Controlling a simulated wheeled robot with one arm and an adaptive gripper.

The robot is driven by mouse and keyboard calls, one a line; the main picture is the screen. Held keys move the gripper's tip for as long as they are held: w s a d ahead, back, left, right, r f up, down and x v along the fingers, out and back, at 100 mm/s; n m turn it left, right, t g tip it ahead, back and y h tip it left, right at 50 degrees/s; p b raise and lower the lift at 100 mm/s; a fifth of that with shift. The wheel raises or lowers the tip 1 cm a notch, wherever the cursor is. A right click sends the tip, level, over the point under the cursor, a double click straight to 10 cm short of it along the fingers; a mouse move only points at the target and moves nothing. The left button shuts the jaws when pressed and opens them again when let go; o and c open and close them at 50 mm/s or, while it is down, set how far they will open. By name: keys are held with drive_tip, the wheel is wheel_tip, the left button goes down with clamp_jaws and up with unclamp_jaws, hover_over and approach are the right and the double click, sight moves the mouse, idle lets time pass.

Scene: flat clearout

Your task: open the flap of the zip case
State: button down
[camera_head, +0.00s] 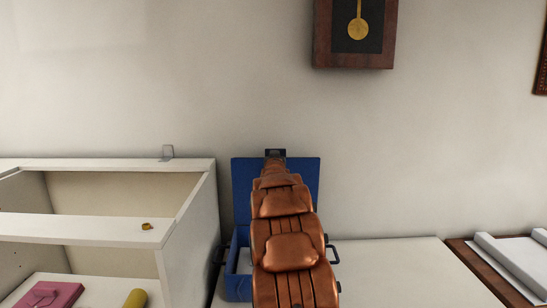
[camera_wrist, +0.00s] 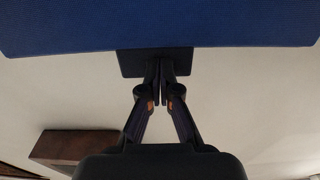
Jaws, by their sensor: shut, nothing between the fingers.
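The zip case is a blue box (camera_head: 238,287) on the white surface, partly hidden behind my copper-coloured arm. Its blue flap (camera_head: 243,185) stands raised, roughly upright, at the back in front of the wall. In the wrist view the flap (camera_wrist: 160,25) fills the top, with a dark tab (camera_wrist: 128,62) at its edge. My gripper (camera_wrist: 161,68) is shut and empty, its fingertips close to the tab; I cannot tell if they touch it. In the head view a dark shape, gripper or tab, shows at the flap's top edge. The case's inside is mostly hidden by my arm.
A white open cabinet (camera_head: 190,205) stands left of the case, with a small gold item (camera_head: 147,226) on its ledge. A pink book (camera_head: 50,295) and yellow cylinder (camera_head: 135,299) lie below. A clock (camera_head: 355,62) hangs above. The surface right of the case (camera_head: 400,270) is clear.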

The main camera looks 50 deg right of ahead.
drive_tip(key=b+v, duration=0.5)
drive_tip(key=v, duration=0.9)
drive_tip(key=shift+f, duration=0.15)
